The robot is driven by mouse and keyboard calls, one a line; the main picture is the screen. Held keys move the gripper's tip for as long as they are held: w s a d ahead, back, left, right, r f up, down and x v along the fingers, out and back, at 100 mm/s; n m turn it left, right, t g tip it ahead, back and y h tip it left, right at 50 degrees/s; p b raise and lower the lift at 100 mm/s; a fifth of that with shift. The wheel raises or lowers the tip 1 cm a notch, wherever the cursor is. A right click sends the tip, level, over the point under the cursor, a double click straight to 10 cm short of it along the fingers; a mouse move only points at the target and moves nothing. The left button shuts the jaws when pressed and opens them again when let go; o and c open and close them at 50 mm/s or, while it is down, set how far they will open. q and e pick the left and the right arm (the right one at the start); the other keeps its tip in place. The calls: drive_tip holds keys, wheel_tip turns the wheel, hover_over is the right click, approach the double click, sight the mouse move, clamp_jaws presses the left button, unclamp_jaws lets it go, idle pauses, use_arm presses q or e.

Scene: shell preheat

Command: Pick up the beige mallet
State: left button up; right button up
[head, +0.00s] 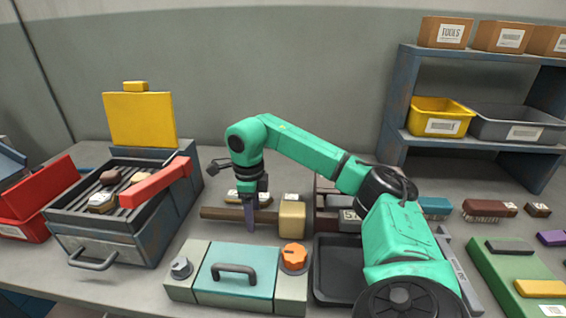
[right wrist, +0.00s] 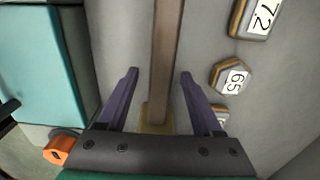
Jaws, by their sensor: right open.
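The beige mallet lies on the bench, its blocky beige head (head: 292,220) to the right and its brown handle (head: 222,213) running left. My right gripper (head: 250,226) points down at the handle, left of the head. In the right wrist view the open purple fingers (right wrist: 159,74) stand on either side of the brown handle (right wrist: 167,45), with clear gaps to both. The beige head (right wrist: 155,118) shows there between the fingers, partly hidden by the gripper body. I cannot tell how far the fingertips are above the bench. My left gripper is not in view.
A teal-lidded box (head: 237,272) with an orange knob (head: 294,256) stands in front of the mallet. Numbered pieces (right wrist: 234,77) lie close behind it. A grill with a yellow back panel (head: 140,118) and red bar (head: 155,182) is at left. A dark tray (head: 337,285) is at front.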

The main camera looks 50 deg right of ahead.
drive_tip(key=shift+f, duration=0.35)
clamp_jaws()
idle(1.2)
